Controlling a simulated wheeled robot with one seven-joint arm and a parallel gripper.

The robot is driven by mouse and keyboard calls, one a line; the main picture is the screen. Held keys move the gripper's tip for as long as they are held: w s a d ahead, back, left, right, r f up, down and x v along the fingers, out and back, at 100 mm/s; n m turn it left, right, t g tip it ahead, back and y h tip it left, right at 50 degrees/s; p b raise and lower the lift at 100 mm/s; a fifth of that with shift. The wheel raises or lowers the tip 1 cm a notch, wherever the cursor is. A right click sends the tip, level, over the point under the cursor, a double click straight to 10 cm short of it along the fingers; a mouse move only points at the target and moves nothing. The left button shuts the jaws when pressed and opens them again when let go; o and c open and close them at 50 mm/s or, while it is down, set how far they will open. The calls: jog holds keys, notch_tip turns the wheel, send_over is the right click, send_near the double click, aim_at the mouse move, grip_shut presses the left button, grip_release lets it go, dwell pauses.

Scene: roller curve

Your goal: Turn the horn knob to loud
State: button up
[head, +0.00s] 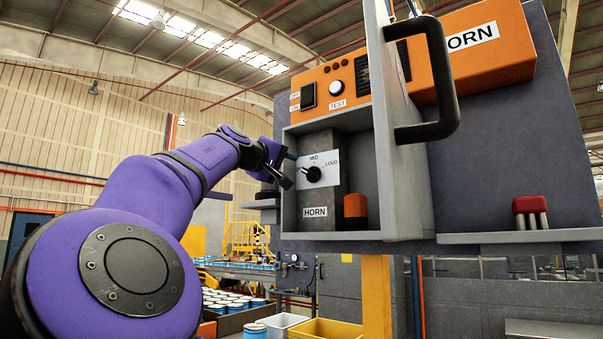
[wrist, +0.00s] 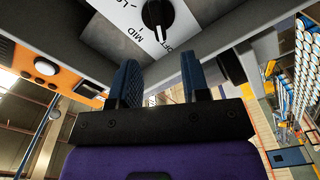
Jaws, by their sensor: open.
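The black horn knob (head: 313,174) sits on a white dial plate (head: 325,165) inside an open grey box, with MID and LOUD lettering visible in the head view. In the wrist view the knob (wrist: 157,12) is at the top edge, partly cut off. Its white mark points down between the MID and partly hidden SOFT lettering, seemingly not at LOUD. My gripper (head: 286,168) is at the left of the knob in the head view, apart from it. In the wrist view my gripper (wrist: 160,70) has its two blue fingers spread with nothing between them.
The box's grey door (head: 400,150) stands open at the right, with a black handle (head: 430,80). An orange HORN panel (head: 430,60) is above. An orange cylinder (head: 355,205) stands in the box beside the dial. The grey box wall (head: 289,205) is close to my gripper.

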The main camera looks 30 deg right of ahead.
aim_at(306, 172)
jog(key=x, duration=0.8)
jog(key=shift+c, duration=0.4)
grip_shut()
